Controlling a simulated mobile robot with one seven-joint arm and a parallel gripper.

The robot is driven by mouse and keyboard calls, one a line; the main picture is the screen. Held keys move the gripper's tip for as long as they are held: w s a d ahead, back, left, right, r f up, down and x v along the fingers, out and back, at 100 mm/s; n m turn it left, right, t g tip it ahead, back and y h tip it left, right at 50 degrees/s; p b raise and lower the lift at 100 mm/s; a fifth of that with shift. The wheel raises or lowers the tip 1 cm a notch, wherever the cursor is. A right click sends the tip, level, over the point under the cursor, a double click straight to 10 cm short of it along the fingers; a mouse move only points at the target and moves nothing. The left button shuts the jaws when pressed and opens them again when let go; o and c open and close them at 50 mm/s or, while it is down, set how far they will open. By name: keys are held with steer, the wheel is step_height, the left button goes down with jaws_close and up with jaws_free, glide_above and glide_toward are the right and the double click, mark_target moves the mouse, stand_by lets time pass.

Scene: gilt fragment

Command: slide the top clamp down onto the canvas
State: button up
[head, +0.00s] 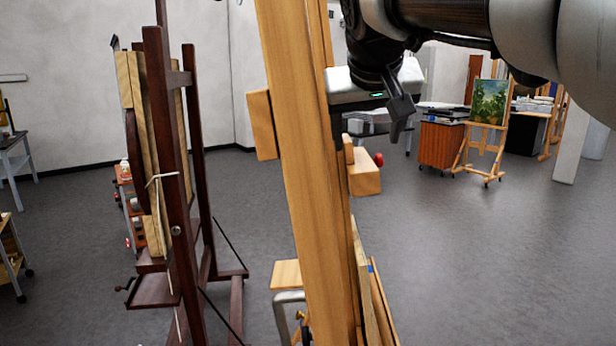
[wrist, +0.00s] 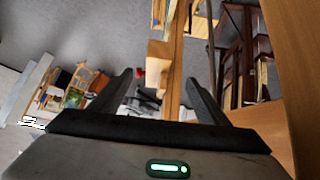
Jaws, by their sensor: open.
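The top clamp (head: 365,181) is a light wooden block with a red knob, on the right side of a tall light wooden easel mast (head: 300,200). Another wooden block (head: 262,125) sticks out on the mast's left side. The canvas (head: 362,285) seems to be the edge-on panel low on the easel, well below the clamp; its face is hidden. In the wrist view, the clamp block (wrist: 158,54) lies ahead between the fingertips (wrist: 161,77). I cannot tell whether they touch it.
A dark wooden easel (head: 170,180) stands close on the left. An orange cabinet (head: 443,144) and a small easel with a painting (head: 488,102) stand at the back right. The grey floor (head: 480,260) right of the mast is clear.

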mark_target(364, 171)
steer(key=x, duration=1.6)
steer(key=shift+w+d+f+p, duration=0.1)
steer(key=shift+d+f+p, duration=0.1)
steer(key=shift+p, duration=0.15)
steer(key=c, duration=1.5)
steer(key=f+b, duration=0.4)
steer(key=f, duration=0.1)
steer(key=d+f+b, duration=0.1)
steer(key=f+b, duration=0.3)
steer(key=f, duration=0.1)
steer(key=d+f+b, duration=0.1)
steer(key=f+b, duration=0.3)
steer(key=f, duration=0.1)
steer(key=shift+d+f, duration=0.1)
steer(key=shift+f, duration=0.3)
steer(key=shift+d+f+b, duration=0.1)
steer(key=shift+f+b, duration=0.25)
steer(key=shift+f, duration=0.2)
steer(key=o, duration=1.5)
steer(key=shift+r, duration=0.15)
